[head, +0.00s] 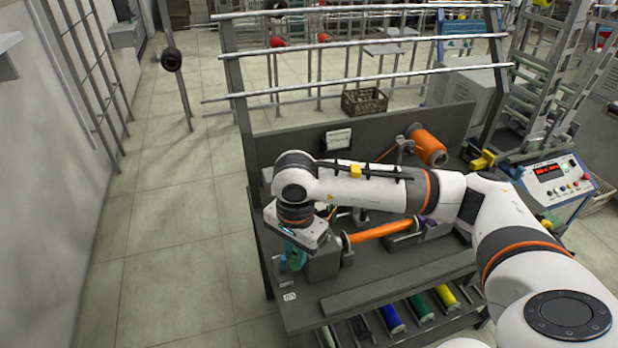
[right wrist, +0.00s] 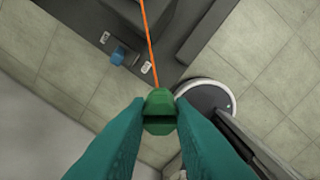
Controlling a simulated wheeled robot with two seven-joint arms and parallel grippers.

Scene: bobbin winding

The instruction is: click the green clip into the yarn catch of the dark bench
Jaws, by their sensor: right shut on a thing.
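My right gripper (head: 293,257) is at the left end of the dark bench (head: 375,271), fingers pointing down. In the right wrist view its teal fingertips (right wrist: 159,120) are shut on the green clip (right wrist: 159,100). Orange yarn (right wrist: 150,45) runs taut from the clip up toward the bench (right wrist: 195,25). A small blue block (right wrist: 122,55) sits near the bench edge between pale labels, apart from the clip; I cannot tell if it is the yarn catch. The clip is hidden in the head view. My left gripper is out of view.
An orange-wound bobbin (head: 380,231) lies across the bench, right of my gripper. A large orange spool (head: 428,148) is at the back. Blue, green and yellow spools (head: 420,307) lie on the lower shelf. A control box (head: 555,183) stands right. Floor left is clear.

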